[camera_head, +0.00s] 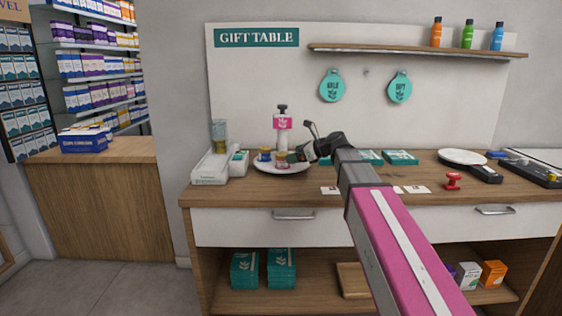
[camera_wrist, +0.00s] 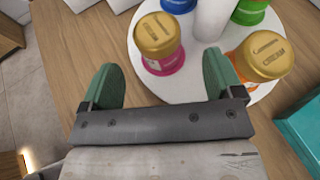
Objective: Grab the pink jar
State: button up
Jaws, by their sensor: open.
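The pink jar (camera_wrist: 163,62) has a gold lid and stands upright on a round white plate (camera_wrist: 200,85) in the wrist view. My gripper (camera_wrist: 160,78) is open, with one green finger to each side just short of the jar, and nothing is held. In the head view my gripper (camera_head: 298,153) is at the right side of the plate (camera_head: 270,169) on the gift table. Small jars show there, but I cannot tell which is the pink one.
An orange jar (camera_wrist: 262,60) stands close to the right finger. A green jar (camera_wrist: 250,11), a blue-purple jar (camera_wrist: 178,5) and a white bottle (camera_wrist: 212,18) are behind. A teal box (camera_wrist: 300,128) lies at right. White trays (camera_head: 211,167) stand left of the plate.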

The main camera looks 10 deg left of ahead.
aim_at(282, 158)
jog(key=x, duration=0.6)
jog(key=shift+a+f, duration=0.15)
jog(key=shift+a, duration=0.1)
jog(key=c, duration=1.1)
